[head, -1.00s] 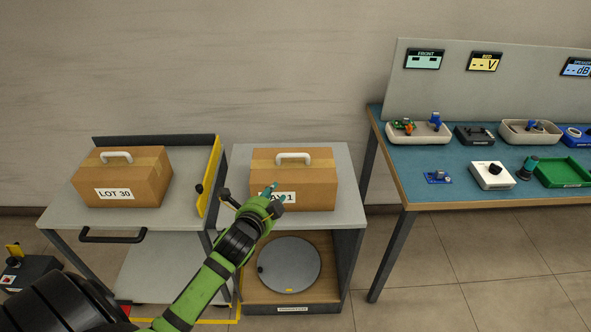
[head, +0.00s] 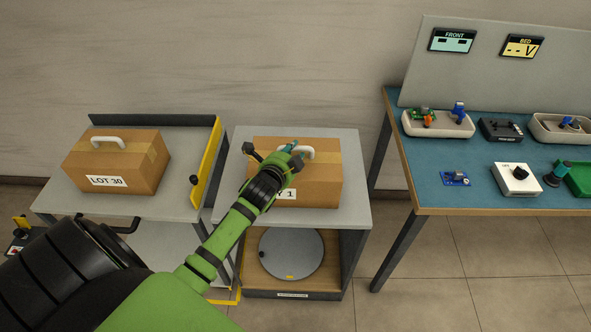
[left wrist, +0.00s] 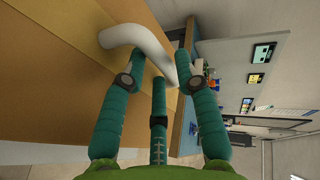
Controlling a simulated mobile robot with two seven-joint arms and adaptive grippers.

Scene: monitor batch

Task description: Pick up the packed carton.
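A brown carton (head: 325,180) with a white handle (head: 307,152) stands on the grey top of a stand; its label is mostly hidden by my arm, with a "1" showing. A second brown carton (head: 118,165), labelled "LOT 30", also has a white handle and stands on the cart at left. I cannot tell by sight which is packed. My left gripper (head: 278,157) is over the front of the right carton, close to its handle. In the left wrist view its green fingers (left wrist: 168,62) are spread open, with the white handle (left wrist: 135,38) just beyond them. My right gripper is not in view.
The cart has a yellow side bar (head: 207,165) between the cartons. A round grey disc (head: 291,254) lies on the stand's lower shelf. At right is a blue-topped workbench (head: 465,195) with trays, small devices and a display panel (head: 488,75).

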